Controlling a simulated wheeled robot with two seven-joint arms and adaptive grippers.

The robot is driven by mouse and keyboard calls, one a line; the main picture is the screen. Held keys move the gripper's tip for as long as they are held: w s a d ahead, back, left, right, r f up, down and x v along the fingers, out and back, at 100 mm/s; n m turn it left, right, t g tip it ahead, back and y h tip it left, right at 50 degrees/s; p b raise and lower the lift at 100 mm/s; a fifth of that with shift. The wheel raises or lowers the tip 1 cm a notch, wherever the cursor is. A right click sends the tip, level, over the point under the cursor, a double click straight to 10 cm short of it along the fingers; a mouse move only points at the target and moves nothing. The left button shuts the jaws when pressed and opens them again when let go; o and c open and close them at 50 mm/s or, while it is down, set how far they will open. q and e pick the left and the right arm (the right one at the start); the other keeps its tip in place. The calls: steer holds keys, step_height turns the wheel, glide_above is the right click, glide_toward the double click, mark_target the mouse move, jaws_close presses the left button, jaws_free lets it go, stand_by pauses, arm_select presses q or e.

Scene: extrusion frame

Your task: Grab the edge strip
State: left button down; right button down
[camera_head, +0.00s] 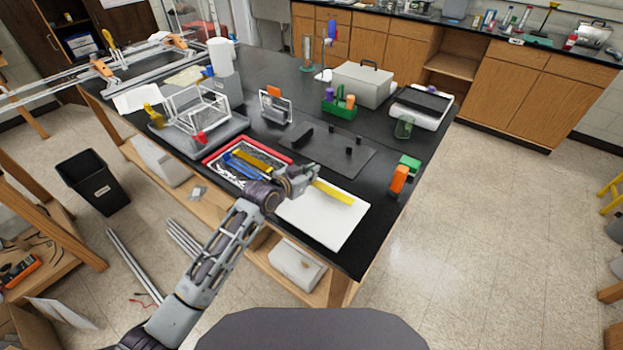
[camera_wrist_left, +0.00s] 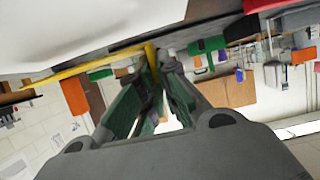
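The edge strip is a thin yellow bar (camera_head: 334,192) at the far edge of a white panel (camera_head: 322,222) on the black bench. My left gripper (camera_head: 312,180) is at the strip's left end. In the left wrist view the strip (camera_wrist_left: 75,71) runs from the left to my left gripper (camera_wrist_left: 154,66). Its green-padded fingers converge on the strip's end, one on each side, and look shut on it. I cannot tell whether the strip is clear of the panel. My right gripper is not in view.
A red tray (camera_head: 209,158) of tools stands left of my gripper. A dark mat (camera_head: 345,157) with small black parts lies behind it. Orange and green blocks (camera_head: 399,179) stand near the bench's right edge. A grey case (camera_head: 361,84) is farther back.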

arm_select(q)
step_height(320, 180, up, 7)
steer(key=shift+r, duration=0.2)
stand_by(0.3)
